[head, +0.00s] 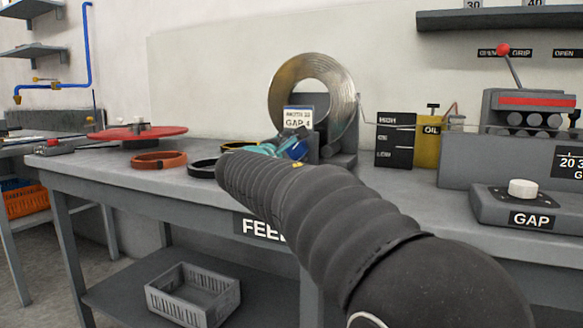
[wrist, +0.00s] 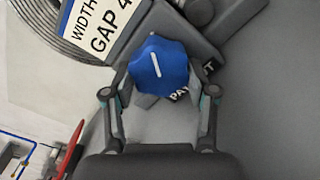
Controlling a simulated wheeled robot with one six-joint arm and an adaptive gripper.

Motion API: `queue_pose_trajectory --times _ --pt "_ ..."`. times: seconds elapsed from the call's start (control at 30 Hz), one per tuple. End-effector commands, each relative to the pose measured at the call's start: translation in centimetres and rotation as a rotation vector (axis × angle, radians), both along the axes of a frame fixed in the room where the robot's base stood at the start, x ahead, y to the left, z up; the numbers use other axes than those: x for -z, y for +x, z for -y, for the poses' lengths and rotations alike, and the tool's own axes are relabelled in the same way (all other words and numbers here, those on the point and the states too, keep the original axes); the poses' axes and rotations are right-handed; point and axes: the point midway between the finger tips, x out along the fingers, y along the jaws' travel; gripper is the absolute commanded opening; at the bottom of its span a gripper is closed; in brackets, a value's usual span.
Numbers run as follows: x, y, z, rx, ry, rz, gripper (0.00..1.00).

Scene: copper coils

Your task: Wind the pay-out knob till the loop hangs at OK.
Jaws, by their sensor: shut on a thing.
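The blue pay-out knob (wrist: 158,70) has a white pointer line and sits between the fingers of my gripper (wrist: 160,88), which is shut on it. In the head view, my dark ribbed arm hides most of the knob (head: 299,149) and of my gripper (head: 285,147). The PAY OUT label is partly covered by the knob. The metal coil (head: 283,85) stands upright behind it. A strand runs right from the coil to the dark loop board (head: 394,147), marked HIGH at the top; its lower marks are too small to read surely. I cannot clearly see a hanging loop.
A sign (head: 298,119) reading GAP 4 stands before the coil. A yellow OIL can (head: 428,140) stands beside the board. The white GAP knob (head: 522,189) and roller machine (head: 527,110) are at right. Orange (head: 158,161) and black (head: 203,168) rings lie left on the bench.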

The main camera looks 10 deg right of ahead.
Motion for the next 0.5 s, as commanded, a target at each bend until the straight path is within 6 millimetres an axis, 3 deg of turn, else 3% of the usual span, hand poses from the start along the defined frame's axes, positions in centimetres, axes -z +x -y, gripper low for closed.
queue_pose_trajectory --times 0.5 --pt "0.02 0.05 -0.05 0.0 0.222 0.161 0.22"
